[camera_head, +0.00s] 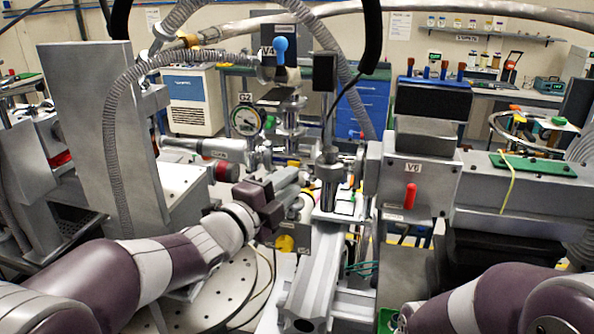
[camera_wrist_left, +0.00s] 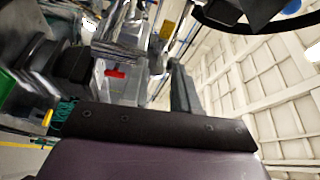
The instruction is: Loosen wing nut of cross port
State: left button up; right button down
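The steel vacuum cross assembly (camera_head: 291,140) stands at the middle of the head view, among flanges and fittings. I cannot pick out the wing nut; it is too small or hidden behind my gripper. My left gripper (camera_head: 300,186) reaches in from the left, just in front of the lower part of the assembly. Its fingers blend with the metal behind, so I cannot tell whether they are open, shut or touching anything. The left wrist view shows no clear fingertips. My right arm shows at the lower right of the head view; its gripper is out of view.
A dial gauge marked G2 (camera_head: 246,121) is left of the cross. The blue-handled valve V4 (camera_head: 280,48) stands above. A box marked V6 (camera_head: 420,180) with a red handle is at right. A corrugated hose (camera_head: 112,130) arches at left. Space around the gripper is tight.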

aim_at(305, 172)
pick_arm(q)
jog(key=shift+x, duration=1.65)
grip_shut()
jog(key=shift+f+n+b, duration=0.3)
jog(key=shift+b, duration=0.3)
jog(key=n+t+b, duration=0.2)
jog(key=n+b, duration=0.3)
jog(key=b, duration=0.1)
jog(key=n+t+y+b, duration=0.1)
jog(key=n+t+b, duration=0.1)
jog(key=n+b, duration=0.2)
jog(key=n+t+y+b, duration=0.1)
jog(key=n+b, duration=0.4)
jog(key=b, duration=0.3)
jog(key=shift+d+f+n+t, duration=0.15)
jog(key=shift+f+n+t, duration=0.15)
jog(key=shift+t, duration=0.1)
jog(key=shift+r+n+t+y+b, duration=0.2)
jog(key=shift+n+t+y+b, duration=0.3)
jog(key=shift+n+y+b, duration=1.15)
jog(key=shift+n+h+p, duration=0.35)
jog(key=shift+n, duration=0.3)
